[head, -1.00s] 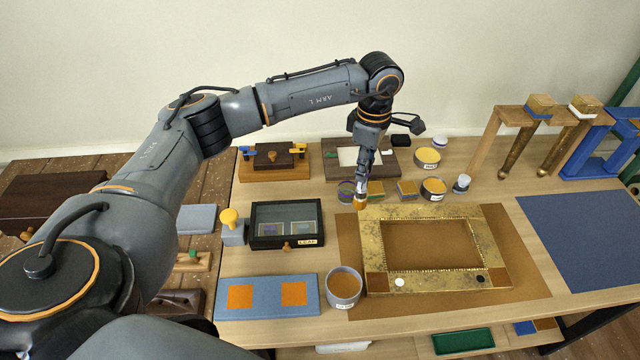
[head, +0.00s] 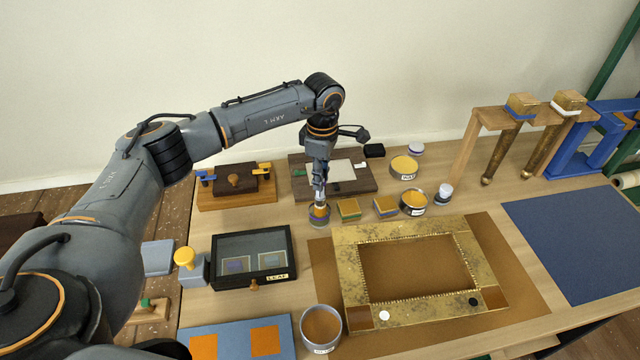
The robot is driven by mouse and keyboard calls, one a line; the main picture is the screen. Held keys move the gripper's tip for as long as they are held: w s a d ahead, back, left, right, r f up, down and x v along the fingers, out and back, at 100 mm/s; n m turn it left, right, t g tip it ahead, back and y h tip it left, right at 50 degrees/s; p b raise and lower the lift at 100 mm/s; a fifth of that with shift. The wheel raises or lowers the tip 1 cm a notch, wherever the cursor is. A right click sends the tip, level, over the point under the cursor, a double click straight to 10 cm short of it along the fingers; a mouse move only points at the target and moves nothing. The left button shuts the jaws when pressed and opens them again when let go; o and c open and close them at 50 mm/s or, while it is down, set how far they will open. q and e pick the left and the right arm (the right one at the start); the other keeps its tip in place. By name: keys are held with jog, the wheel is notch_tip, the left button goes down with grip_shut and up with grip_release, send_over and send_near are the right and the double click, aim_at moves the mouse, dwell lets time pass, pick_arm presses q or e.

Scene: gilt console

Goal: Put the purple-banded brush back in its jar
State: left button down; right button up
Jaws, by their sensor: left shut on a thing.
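My left gripper (head: 320,188) points straight down and is shut on the brush (head: 320,209), of which a small orange-tan part shows below the fingers. The purple band is too small to make out. A small round grey-blue jar (head: 319,223) stands directly under the gripper, beside the small blocks. The brush's lower part overlaps the jar's mouth in the head view; I cannot tell whether it is inside or just above. The gripper hides most of the brush and part of the jar's rim. My right gripper is not in view.
Small gilt-topped blocks (head: 348,209) and a labelled tin (head: 413,203) stand right of the jar. A dark board (head: 303,187) lies behind, a glass-lidded leaf box (head: 217,277) at front left, and a gilt frame (head: 420,310) at front right.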

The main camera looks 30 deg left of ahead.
pick_arm(q)
jog(key=f, duration=0.2)
jog(key=a+f+b, duration=0.1)
jog(key=f, duration=0.1)
jog(key=shift+w, duration=0.1)
jog(key=shift+d+f+b, duration=0.2)
jog(key=shift+d+b, duration=0.05)
jog(key=shift+b, duration=0.05)
jog(key=c, duration=1.4)
grip_release()
jog(key=shift+f, duration=0.15)
jog(key=shift+o, duration=1.1)
jog(key=shift+w+a+f, duration=0.15)
jog(key=shift+w+a, duration=0.05)
jog(key=shift+w, duration=0.25)
jog(key=shift+s+d+r, duration=0.15)
jog(key=shift+r, duration=0.35)
notch_tip(320, 180, up, 10)
jog(key=b, duration=0.3)
jog(key=shift+r, duration=0.85)
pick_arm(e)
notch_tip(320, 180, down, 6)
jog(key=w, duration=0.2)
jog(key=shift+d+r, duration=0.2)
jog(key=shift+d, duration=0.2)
